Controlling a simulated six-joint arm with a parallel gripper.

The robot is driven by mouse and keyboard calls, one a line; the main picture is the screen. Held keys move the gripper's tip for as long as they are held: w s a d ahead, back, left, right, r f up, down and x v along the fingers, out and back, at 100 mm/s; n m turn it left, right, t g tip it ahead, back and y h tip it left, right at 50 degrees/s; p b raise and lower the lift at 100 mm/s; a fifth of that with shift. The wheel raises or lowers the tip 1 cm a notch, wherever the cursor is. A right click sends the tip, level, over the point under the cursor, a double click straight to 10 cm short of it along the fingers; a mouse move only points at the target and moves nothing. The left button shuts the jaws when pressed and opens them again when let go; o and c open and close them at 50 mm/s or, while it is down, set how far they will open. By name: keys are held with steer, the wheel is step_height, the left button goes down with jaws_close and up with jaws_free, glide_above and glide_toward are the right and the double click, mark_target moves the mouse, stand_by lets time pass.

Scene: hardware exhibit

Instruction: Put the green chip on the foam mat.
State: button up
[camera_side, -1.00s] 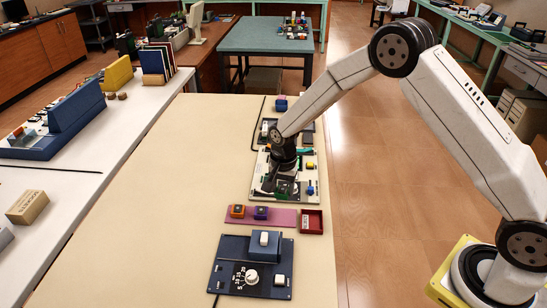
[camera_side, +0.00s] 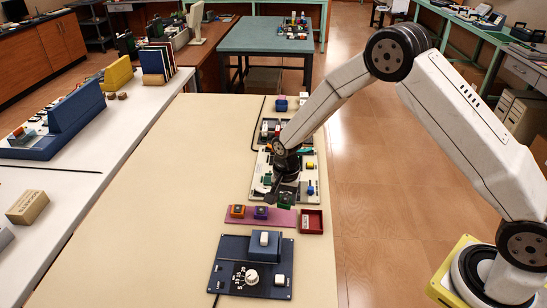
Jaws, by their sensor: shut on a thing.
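The foam mat (camera_side: 285,218) is a flat pink strip on the cream table, with an orange block (camera_side: 237,211) and a purple block (camera_side: 261,212) on its left and middle. My gripper (camera_side: 286,200) is just behind the mat's right part, at the near edge of the circuit board. It is shut on the green chip (camera_side: 285,206), a small dark green piece showing low at the fingertips. The fingers partly hide the chip. I cannot tell exactly how high it is above the mat.
A small red tray (camera_side: 312,230) stands just right of the mat. The board (camera_side: 259,183) with its parts lies behind, and a dark blue control panel (camera_side: 228,268) lies in front. The table's left side is clear.

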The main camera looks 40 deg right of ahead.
mark_target(285, 217)
steer(key=shift+f, duration=1.85)
steer(key=shift+f, duration=0.65)
stand_by(1.1)
steer(key=o, duration=1.1)
steer(key=shift+o, duration=0.5)
steer(key=shift+r, duration=0.15)
steer(key=shift+r, duration=3.55)
steer(key=shift+r, duration=0.1)
